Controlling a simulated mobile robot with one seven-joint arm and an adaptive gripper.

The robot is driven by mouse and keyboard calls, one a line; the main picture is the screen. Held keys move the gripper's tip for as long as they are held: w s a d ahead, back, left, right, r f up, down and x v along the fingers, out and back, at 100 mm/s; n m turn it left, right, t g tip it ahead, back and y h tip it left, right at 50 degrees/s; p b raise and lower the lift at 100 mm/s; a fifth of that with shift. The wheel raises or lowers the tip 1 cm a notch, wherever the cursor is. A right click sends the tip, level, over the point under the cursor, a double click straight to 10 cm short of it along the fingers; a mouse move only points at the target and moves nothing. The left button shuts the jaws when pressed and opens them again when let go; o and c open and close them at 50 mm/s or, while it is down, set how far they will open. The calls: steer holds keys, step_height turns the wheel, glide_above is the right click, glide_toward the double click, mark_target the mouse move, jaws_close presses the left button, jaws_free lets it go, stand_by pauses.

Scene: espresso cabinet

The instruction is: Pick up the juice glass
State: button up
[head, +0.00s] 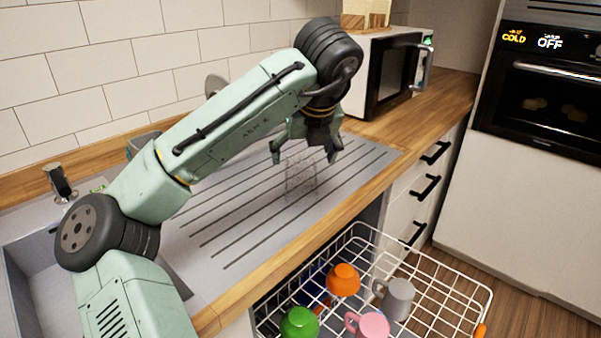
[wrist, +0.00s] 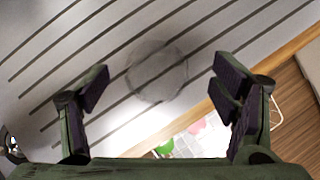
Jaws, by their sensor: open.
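The juice glass (head: 301,178) is clear and stands upright on the grey ribbed drainboard (head: 232,240). In the wrist view the glass (wrist: 157,70) shows from above as a faint round outline, ahead of the gap between my fingers. My gripper (head: 306,150) is open and empty, pointing down close above the glass in the head view. In the wrist view its two fingers (wrist: 160,88) are spread wide, one to each side of the glass. I see no contact between fingers and glass.
A pulled-out dishwasher rack (head: 440,262) holds an orange cup (head: 344,279), a green cup (head: 299,323), a pink mug (head: 368,325) and a grey mug (head: 397,298). A microwave (head: 377,75) stands behind. The sink (head: 30,270) is at left. The drainboard around the glass is clear.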

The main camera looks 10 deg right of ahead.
steer(key=shift+p+x, duration=0.7)
steer(key=shift+x, duration=2.2)
steer(key=shift+s+a, duration=0.1)
steer(key=shift+a, duration=0.05)
steer(key=c, duration=1.6)
steer(key=shift+r, duration=0.1)
